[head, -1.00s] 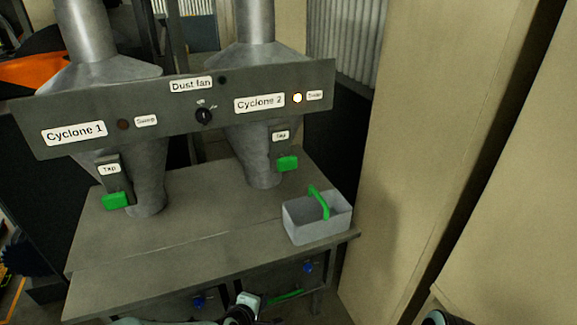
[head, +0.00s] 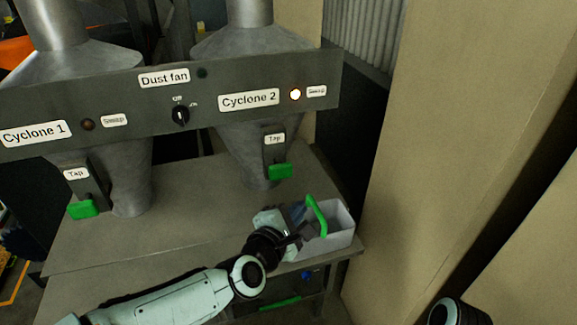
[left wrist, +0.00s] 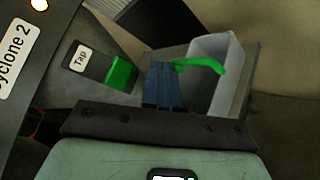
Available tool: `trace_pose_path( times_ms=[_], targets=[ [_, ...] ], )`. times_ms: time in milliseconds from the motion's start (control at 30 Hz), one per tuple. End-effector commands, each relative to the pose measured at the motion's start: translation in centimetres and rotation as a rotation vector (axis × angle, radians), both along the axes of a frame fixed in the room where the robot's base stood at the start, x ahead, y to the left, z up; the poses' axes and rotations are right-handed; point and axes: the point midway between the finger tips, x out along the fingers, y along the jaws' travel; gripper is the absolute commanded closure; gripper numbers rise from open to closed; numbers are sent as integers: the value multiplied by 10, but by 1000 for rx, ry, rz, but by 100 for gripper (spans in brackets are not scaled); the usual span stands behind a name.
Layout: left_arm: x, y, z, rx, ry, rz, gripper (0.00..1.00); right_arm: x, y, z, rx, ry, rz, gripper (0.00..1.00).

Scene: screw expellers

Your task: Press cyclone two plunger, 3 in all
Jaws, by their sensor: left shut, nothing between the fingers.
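The Cyclone 2 cone (head: 250,150) carries a Tap label with a green block (head: 280,171) below it. The same green block shows in the left wrist view (left wrist: 121,73). I cannot tell whether this block is the plunger. The lamp (head: 295,94) beside the Cyclone 2 label glows. My left gripper (head: 298,212) is over the table's right side, below the green block and by the grey bin. In the left wrist view its blue fingers (left wrist: 163,66) are shut together and empty, between the green block and the bin's green handle. My right gripper is not in view.
The grey bin (head: 340,236) with a green handle (head: 316,215) stands at the table's right edge, close to my left gripper. The Cyclone 1 cone (head: 128,185) is at left. A beige cabinet (head: 440,130) rises at right. The table's left middle (head: 185,215) is clear.

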Motion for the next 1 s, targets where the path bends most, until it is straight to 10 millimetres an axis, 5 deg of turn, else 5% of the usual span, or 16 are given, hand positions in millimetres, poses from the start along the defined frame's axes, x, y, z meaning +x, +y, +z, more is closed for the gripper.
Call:
trace_pose_path(
  times_ms=[467,1000],
  targets=[
    [4,2,0,0,-1,1,100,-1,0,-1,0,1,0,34],
    [69,22,-2,0,0,1,100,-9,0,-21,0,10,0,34]
  ],
)
